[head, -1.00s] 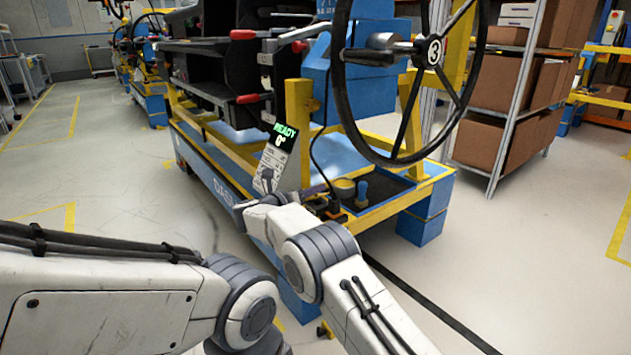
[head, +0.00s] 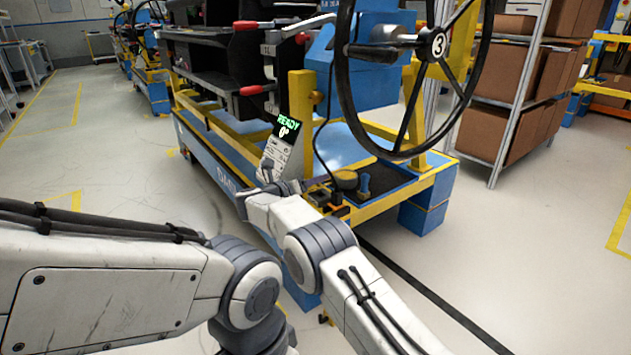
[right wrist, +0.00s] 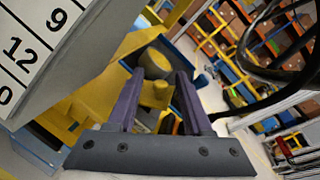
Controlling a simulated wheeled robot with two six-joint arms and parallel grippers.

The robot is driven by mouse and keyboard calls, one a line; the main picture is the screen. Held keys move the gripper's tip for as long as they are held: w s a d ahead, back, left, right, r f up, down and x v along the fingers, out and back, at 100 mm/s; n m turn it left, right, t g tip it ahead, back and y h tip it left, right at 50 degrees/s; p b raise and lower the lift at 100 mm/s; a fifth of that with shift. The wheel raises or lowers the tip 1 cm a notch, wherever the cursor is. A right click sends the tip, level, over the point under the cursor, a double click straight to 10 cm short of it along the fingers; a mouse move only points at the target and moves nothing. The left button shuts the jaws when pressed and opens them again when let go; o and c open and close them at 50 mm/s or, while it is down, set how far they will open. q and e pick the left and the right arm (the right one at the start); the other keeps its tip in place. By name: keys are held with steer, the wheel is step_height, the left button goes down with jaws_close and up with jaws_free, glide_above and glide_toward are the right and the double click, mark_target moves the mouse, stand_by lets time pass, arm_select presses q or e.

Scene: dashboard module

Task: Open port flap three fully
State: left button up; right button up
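I cannot make out a port flap marked three. A black dashboard module (head: 205,62) with red-tipped levers sits on the blue and yellow cart. A small panel with a green READY and 0° display (head: 288,124) stands at the cart's near corner. A numbered plate (right wrist: 40,45) fills the upper left of the right wrist view. My right gripper (head: 272,183) is just below the display panel, partly hard to see in the head view. In the right wrist view its two purple fingers (right wrist: 158,90) are apart with nothing held. My left gripper is out of view.
A large black handwheel (head: 341,85) marked 3 stands right of the module. The cart's yellow frame (head: 303,115) and a black tray (head: 375,182) lie near my right arm. Shelves with brown boxes (head: 507,75) stand at the right. The floor at left is clear.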

steer(key=p+v, duration=0.3)
steer(key=v, duration=0.7)
steer(key=shift+s, duration=0.25)
steer(key=shift+a, duration=0.1)
